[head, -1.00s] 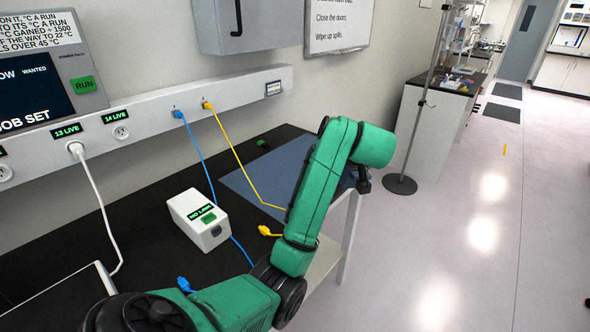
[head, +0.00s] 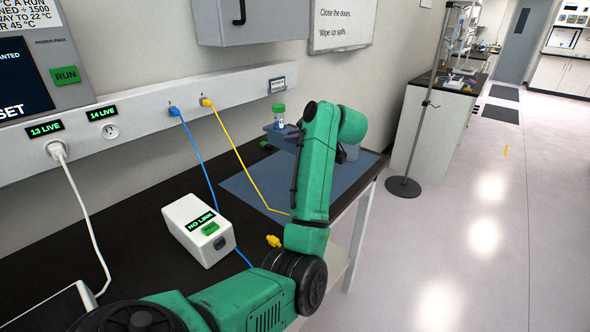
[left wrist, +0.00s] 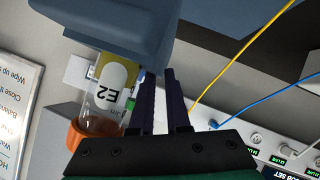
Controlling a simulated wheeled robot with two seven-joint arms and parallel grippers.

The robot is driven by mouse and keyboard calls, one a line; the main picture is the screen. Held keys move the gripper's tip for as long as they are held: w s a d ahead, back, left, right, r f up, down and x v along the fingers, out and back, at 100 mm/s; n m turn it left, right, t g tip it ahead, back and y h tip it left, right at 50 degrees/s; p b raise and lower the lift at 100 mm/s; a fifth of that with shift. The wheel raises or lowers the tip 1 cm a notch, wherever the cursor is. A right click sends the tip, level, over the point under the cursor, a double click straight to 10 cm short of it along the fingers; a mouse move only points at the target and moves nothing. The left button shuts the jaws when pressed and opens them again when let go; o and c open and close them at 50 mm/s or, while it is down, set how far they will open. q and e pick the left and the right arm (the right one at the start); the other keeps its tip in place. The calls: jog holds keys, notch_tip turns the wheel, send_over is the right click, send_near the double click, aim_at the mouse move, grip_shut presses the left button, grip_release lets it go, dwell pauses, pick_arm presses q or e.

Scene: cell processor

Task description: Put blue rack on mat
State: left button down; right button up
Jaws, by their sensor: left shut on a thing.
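The blue rack (head: 275,131) shows partly behind my left forearm, over the far part of the mat in the head view. A green-capped tube (head: 279,113) stands up from it. In the left wrist view the rack (left wrist: 110,30) fills the upper left, with a tube labelled E2 (left wrist: 110,90) that has an orange cap. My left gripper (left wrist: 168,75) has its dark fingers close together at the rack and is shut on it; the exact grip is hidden. The blue-grey mat (head: 245,188) lies flat on the black bench. My right gripper is not in view.
A white NO LINK box (head: 198,230) sits on the bench left of the mat. A yellow cable (head: 238,150) runs down over the mat, and a blue cable (head: 196,150) passes beside it. A wall rail (head: 140,125) with sockets runs behind.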

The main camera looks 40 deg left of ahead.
pick_arm(q)
notch_tip(320, 180, down, 11)
jog(key=shift+a+f+p, duration=0.1)
jog(key=shift+f+p, duration=0.05)
jog(key=shift+p, duration=0.25)
jog(key=c, duration=0.9)
grip_release()
jog(key=b+v, duration=0.1)
jog(key=v, duration=1.1)
